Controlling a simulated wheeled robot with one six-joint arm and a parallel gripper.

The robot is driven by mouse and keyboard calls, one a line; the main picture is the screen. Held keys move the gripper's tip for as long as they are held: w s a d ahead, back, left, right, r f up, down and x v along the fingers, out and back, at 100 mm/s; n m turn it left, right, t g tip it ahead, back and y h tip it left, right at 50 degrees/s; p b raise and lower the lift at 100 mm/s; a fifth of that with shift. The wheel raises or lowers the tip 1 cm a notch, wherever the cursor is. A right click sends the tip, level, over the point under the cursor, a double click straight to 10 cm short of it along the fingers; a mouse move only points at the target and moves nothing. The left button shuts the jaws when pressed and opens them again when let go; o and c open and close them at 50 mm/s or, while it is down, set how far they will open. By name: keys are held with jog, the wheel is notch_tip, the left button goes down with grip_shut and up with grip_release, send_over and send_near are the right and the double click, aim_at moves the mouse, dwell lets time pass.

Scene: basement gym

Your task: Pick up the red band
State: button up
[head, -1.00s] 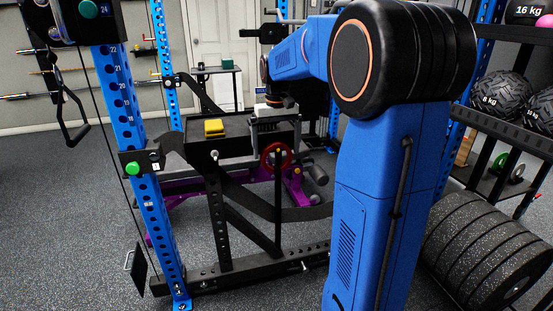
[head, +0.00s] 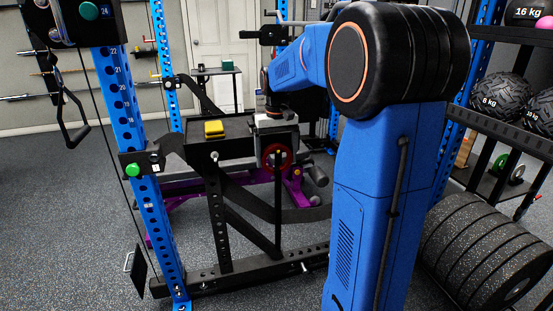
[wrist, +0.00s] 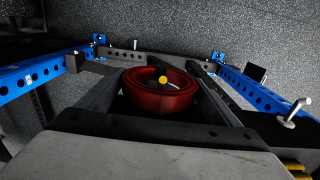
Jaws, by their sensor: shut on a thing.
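The red band (head: 289,158) is a thick ring around the top of a thin black upright post (head: 278,205) on the rack. In the wrist view the red band (wrist: 158,103) lies between my two fingers, with the post's yellow tip (wrist: 163,79) inside the ring. My gripper (head: 276,150) comes down over the band from above. In the wrist view my gripper (wrist: 160,88) has a finger along each side of the band and is shut on it. The lower part of the band is hidden.
Blue perforated uprights (head: 160,230) frame the rack. Purple equipment (head: 185,200) stands behind it. A rack of weight plates (head: 480,250) is at the right.

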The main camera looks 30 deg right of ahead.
aim_at(277, 144)
jog(key=shift+r, duration=1.45)
jog(key=shift+s+r, duration=0.1)
jog(key=shift+r, duration=0.25)
jog(key=s+a, duration=0.2)
jog(key=s, duration=0.6)
jog(key=s+a, duration=0.3)
jog(key=s, duration=0.6)
jog(key=shift+f, duration=0.1)
